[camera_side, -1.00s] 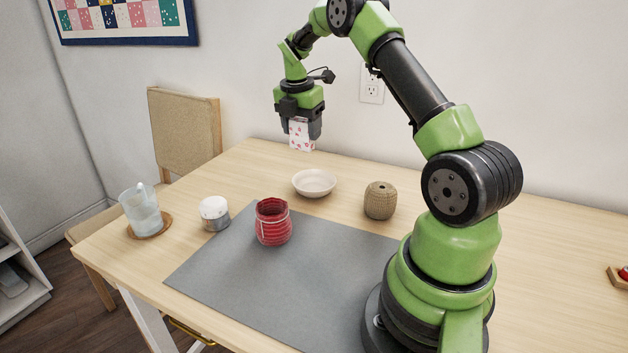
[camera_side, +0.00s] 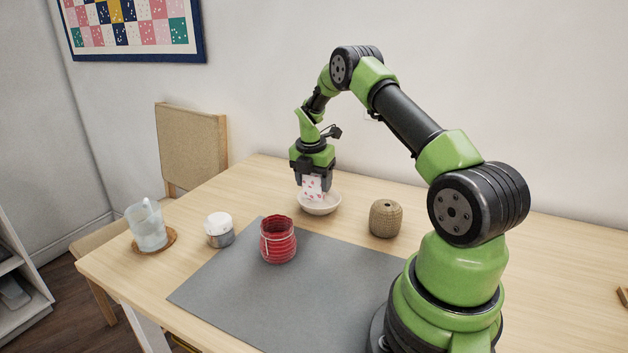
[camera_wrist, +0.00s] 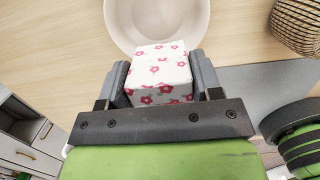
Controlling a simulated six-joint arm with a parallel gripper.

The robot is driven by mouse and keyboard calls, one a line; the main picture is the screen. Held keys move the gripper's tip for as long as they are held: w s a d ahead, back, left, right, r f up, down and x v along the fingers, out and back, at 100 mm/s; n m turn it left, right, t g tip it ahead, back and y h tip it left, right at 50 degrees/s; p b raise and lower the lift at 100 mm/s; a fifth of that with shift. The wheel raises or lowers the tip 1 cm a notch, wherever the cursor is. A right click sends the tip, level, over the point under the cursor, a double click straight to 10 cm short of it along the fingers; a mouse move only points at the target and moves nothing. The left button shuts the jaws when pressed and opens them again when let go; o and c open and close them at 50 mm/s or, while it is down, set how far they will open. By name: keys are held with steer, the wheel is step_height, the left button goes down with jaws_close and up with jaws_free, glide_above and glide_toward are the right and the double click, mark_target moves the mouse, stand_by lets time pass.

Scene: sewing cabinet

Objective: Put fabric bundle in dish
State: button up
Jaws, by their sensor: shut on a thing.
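The fabric bundle (camera_side: 313,187) is a white block with pink flowers. My gripper (camera_side: 313,183) is shut on it, with one finger on each side, as the wrist view also shows the bundle (camera_wrist: 160,70). The dish (camera_side: 320,208) is a shallow cream bowl on the table. The bundle shows at the dish, its lower part overlapping the dish's inside in the side view. In the wrist view the dish (camera_wrist: 118,22) lies just beyond the bundle and partly behind it. I cannot tell whether the bundle touches the dish.
A ribbed red jar (camera_side: 278,240) stands on the grey mat (camera_side: 230,290). A woven round holder (camera_side: 386,218) stands right of the dish. A white-lidded jar (camera_side: 219,230) and a glass pitcher (camera_side: 147,228) on a coaster stand at the left.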

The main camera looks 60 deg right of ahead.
steer(key=shift+f, duration=0.6)
steer(key=o, duration=0.9)
